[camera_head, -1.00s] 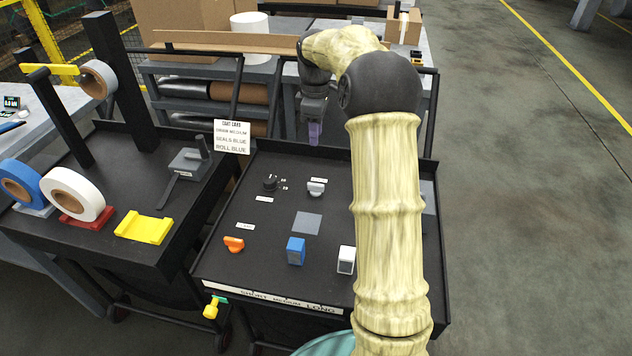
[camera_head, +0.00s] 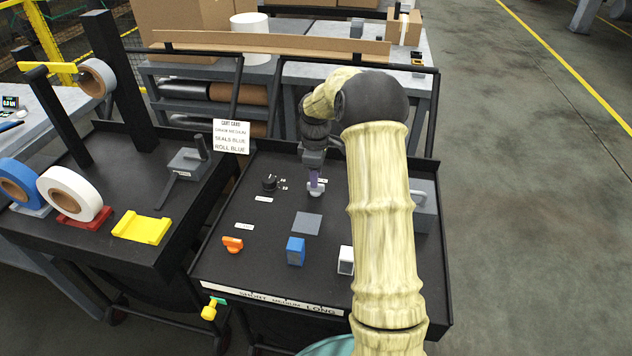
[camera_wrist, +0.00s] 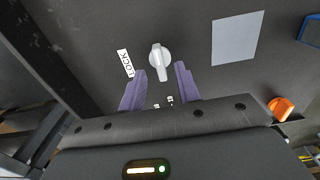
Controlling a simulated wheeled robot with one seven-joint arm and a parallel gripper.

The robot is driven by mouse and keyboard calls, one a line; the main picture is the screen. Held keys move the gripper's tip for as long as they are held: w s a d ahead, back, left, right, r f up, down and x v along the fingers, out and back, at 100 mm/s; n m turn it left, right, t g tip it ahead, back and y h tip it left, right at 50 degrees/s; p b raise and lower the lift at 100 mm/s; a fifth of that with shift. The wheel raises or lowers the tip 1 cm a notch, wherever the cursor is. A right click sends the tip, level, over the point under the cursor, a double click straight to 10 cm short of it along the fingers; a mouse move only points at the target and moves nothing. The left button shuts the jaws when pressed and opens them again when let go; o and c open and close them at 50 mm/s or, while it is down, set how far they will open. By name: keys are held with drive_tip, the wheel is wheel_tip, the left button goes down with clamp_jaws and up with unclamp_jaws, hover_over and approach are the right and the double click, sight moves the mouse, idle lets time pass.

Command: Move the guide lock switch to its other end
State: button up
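The guide lock switch is a white knob (camera_head: 316,189) with a raised grip on the black cart top, towards the back. In the wrist view the knob (camera_wrist: 160,55) has its narrow grip pointing down the picture, between two small white marks and a label reading LOCK (camera_wrist: 125,63). My gripper (camera_head: 315,177) is over the knob in the head view. In the wrist view its purple fingers (camera_wrist: 160,71) are apart, with the end of the grip between their tips. There is a gap on both sides; I cannot tell the exact height.
A black selector knob (camera_head: 270,183) stands left of the switch. In front are a grey square (camera_head: 307,223), an orange knob (camera_head: 232,244), a blue block (camera_head: 296,251) and a white block (camera_head: 346,261). A grey box with a handle (camera_head: 424,211) is at the right edge.

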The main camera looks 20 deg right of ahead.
drive_tip(key=shift+f, duration=1.35)
clamp_jaws()
